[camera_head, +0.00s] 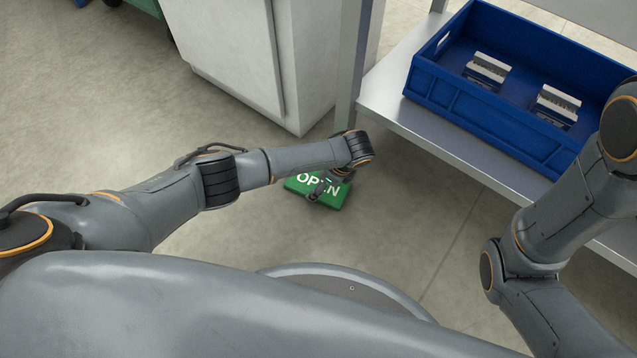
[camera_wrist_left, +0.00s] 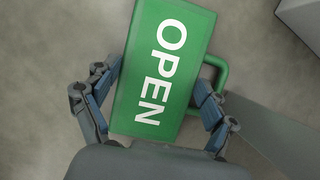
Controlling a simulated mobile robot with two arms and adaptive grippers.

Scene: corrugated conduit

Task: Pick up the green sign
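The green sign (camera_head: 331,195) with white "OPEN" lettering is low over or on the floor in the head view, partly hidden by my left wrist. I cannot tell whether it touches the floor. My left gripper (camera_head: 319,189) is over it. In the left wrist view, the sign (camera_wrist_left: 162,67) lies between the two fingers of the left gripper (camera_wrist_left: 152,97), which are spread apart on either side. A green handle loop sticks out from its right side, near the right finger. Contact with the sign is not clear. My right gripper is out of view.
A metal shelf (camera_head: 449,139) at the right holds a blue crate (camera_head: 478,112) with several grey metal parts inside. A white cabinet (camera_head: 232,52) stands at the back. Open concrete floor (camera_head: 110,112) lies to the left.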

